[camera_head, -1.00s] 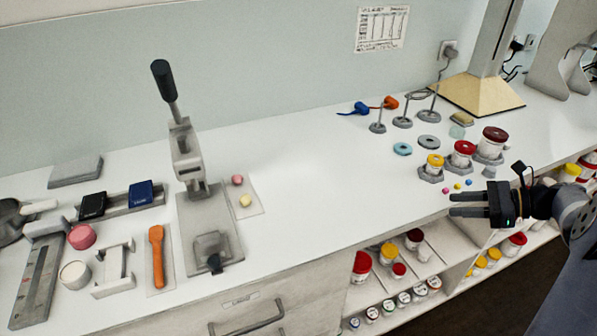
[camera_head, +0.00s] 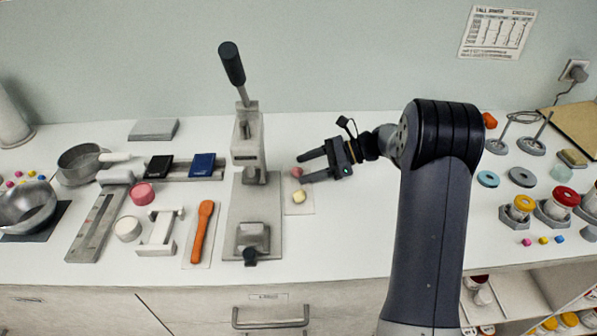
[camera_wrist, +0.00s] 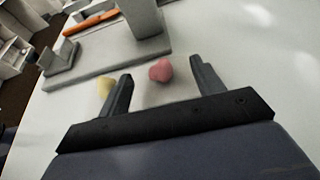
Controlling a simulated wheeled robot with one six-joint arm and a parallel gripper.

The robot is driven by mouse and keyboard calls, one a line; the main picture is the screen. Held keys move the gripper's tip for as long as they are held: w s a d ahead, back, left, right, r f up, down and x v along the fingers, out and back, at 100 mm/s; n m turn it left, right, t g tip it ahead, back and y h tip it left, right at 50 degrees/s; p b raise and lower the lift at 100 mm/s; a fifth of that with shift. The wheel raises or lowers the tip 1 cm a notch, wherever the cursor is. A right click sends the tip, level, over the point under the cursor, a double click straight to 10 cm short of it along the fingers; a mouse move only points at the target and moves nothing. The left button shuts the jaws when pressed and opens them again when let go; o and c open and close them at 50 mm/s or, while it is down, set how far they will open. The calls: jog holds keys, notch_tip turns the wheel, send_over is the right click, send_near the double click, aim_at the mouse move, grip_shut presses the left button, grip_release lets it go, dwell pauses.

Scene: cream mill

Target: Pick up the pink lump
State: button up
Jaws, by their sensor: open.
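The pink lump (camera_head: 296,172) lies on a small pale mat (camera_head: 305,208) to the right of the lever press. It also shows in the wrist view (camera_wrist: 160,70), just beyond the fingertips and between their lines. My gripper (camera_head: 301,169) is open and empty, its fingers pointing left toward the lump; they partly cover it in the head view. In the wrist view my gripper (camera_wrist: 162,72) has its two fingers on either side of the lump's line. A yellow lump (camera_head: 299,197) lies on the same mat, just outside the left finger in the wrist view (camera_wrist: 105,86).
The lever press (camera_head: 247,150) stands close left of the lump. An orange spatula (camera_head: 203,230) lies further left. A pink round piece (camera_head: 143,194) and a pan (camera_head: 78,163) are at the left. Jars (camera_head: 522,207) stand at the right.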

jog(key=x, duration=0.2)
jog(key=shift+a, duration=0.4)
jog(key=shift+c, duration=0.5)
jog(key=c, duration=0.9)
